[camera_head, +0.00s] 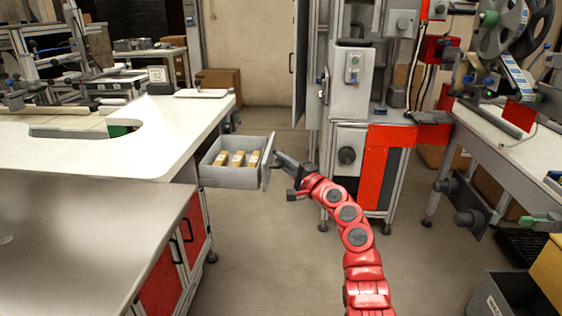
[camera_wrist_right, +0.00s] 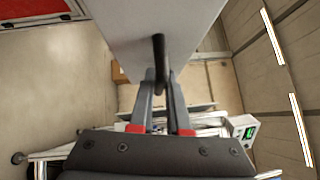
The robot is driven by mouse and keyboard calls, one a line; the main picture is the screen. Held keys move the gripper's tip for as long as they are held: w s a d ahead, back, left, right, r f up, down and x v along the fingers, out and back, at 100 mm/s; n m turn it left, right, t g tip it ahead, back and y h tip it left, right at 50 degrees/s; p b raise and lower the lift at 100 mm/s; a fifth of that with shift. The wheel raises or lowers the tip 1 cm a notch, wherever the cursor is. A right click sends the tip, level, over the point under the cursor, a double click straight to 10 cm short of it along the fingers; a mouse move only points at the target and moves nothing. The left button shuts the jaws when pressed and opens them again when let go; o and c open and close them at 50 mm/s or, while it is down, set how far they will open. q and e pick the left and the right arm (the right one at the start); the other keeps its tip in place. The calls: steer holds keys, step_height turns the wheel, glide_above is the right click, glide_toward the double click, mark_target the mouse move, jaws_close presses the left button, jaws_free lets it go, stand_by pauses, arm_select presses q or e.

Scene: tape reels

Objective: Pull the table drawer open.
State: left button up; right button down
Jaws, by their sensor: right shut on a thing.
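The grey table drawer (camera_head: 228,177) stands out from under the white table and shows its open top. Three small tan boxes (camera_head: 237,159) lie inside it. My right gripper (camera_head: 277,162) is at the drawer's front panel (camera_head: 266,163), with its arm coming from the lower right. In the right wrist view, its two fingers (camera_wrist_right: 161,80) are shut on the dark handle (camera_wrist_right: 159,50) of the pale drawer front (camera_wrist_right: 135,25). My left gripper is not in view.
The white table (camera_head: 180,125) is above the drawer, and a metal-topped cabinet with red doors (camera_head: 160,287) is at the lower left. A grey machine (camera_head: 350,140) with a red panel stands to the right. The floor (camera_head: 260,250) in front of the drawer is clear.

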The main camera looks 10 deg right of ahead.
steer(key=c, duration=1.2)
jaws_free()
steer(key=shift+o, duration=0.2)
steer(key=p+v, duration=0.3)
steer(key=v, duration=1.4)
steer(key=shift+s, duration=0.2)
steer(key=shift+d+f, duration=0.1)
steer(key=shift+f, duration=0.1)
